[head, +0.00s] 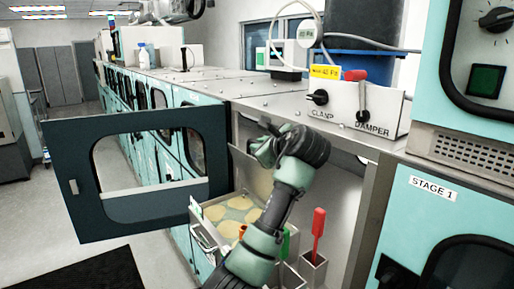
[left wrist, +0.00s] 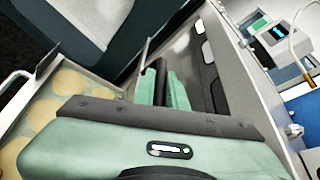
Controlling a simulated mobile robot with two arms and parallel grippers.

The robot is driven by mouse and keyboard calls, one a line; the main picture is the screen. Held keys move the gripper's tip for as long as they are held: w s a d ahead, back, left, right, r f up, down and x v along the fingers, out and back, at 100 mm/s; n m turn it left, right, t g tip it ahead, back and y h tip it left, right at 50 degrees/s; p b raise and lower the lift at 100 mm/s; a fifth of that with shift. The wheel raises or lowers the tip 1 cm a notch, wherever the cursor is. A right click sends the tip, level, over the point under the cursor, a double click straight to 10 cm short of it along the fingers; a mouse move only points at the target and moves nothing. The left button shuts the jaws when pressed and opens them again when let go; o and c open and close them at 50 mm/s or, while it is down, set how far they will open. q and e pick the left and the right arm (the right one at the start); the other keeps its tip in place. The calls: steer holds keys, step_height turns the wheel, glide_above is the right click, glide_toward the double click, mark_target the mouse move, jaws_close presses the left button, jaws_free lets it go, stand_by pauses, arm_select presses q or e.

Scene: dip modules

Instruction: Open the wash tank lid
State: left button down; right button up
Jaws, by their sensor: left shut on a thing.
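A pale flat panel (head: 246,176), which looks like the wash tank lid, stands tilted up inside the open bay, behind a tray with yellow discs (head: 236,204). My left gripper (head: 262,150) is at the panel's upper edge, shut on it as far as I can see; my wrist hides part of the contact. In the left wrist view the fingers (left wrist: 165,88) are close together, with the yellow discs (left wrist: 62,108) to their left. My right gripper is not in view.
A dark bay door with a window (head: 140,212) stands swung open at the left. A red-handled tool (head: 318,232) stands in a metal holder at the right. A control box marked clamp and damper (head: 352,104) sits on the counter above.

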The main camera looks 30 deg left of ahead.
arm_select(q)
steer(key=shift+f, duration=0.15)
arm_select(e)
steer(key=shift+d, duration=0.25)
arm_select(q)
steer(key=c, duration=1.7)
jaws_free()
steer(key=shift+o, duration=1.2)
steer(key=shift+w+d, duration=0.1)
steer(key=shift+w, duration=0.1)
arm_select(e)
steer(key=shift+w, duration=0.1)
